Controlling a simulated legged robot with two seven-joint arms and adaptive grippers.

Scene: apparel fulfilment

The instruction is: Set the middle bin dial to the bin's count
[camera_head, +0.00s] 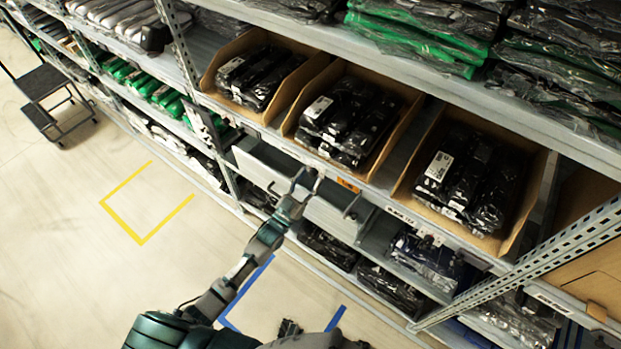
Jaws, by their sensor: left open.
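The middle bin (372,176) is an open cardboard bin on the shelf, holding several dark garments (347,122) in clear plastic, one with a white label. Its exact count is hard to tell. My left gripper (309,177) is at the shelf's front edge, below the middle bin's left front corner. It is open, its fingers apart. A small dark, round part shows close to the fingertips; the middle bin dial itself cannot be made out clearly, and I cannot tell if the fingers touch it. An orange label (348,185) is right of the gripper. My right gripper is not in view.
Similar cardboard bins stand at left (219,66) and right (505,245). A grey panel (335,217) hangs below the shelf edge behind my left forearm. A slanted metal upright (530,265) stands at right.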

